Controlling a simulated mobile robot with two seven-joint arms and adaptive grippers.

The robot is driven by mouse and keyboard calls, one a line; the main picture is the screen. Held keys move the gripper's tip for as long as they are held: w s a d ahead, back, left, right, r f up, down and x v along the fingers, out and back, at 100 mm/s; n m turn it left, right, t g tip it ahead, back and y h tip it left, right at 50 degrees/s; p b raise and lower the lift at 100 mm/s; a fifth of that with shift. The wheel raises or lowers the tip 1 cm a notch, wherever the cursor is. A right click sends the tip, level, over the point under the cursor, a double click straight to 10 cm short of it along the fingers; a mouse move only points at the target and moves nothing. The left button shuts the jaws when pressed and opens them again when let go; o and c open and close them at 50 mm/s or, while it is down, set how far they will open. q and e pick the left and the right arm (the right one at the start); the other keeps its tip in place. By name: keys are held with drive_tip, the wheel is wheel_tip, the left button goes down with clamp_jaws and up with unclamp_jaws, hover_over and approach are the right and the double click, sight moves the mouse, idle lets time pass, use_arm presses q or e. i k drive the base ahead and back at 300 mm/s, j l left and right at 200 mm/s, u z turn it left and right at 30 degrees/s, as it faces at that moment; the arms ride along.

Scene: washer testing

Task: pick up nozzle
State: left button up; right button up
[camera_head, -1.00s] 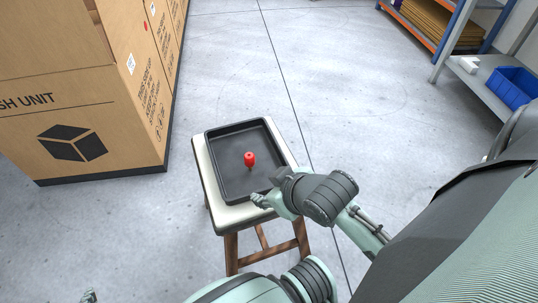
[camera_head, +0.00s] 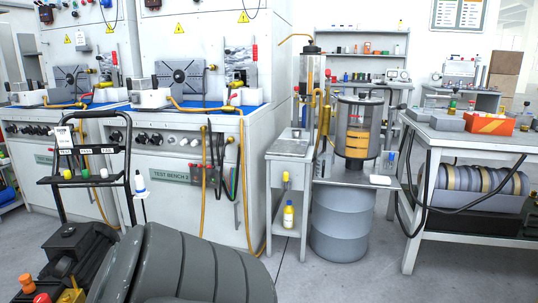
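Neither of my grippers is in view. A black wheeled washer-like unit with a tall handle frame (camera_head: 130,165) stands at the left front. I cannot tell which piece is the task's nozzle. The red piece and black tray from the earlier view are not in view.
A large dark grey ribbed shape (camera_head: 185,268) fills the bottom left. Test benches (camera_head: 160,165) line the left. A grey drum (camera_head: 343,222) and a side table (camera_head: 290,155) stand in the middle, with a workbench (camera_head: 470,140) at right. Floor (camera_head: 320,282) is clear at bottom centre.

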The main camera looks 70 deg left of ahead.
sight(67, 174)
drive_tip(key=u, duration=3.4)
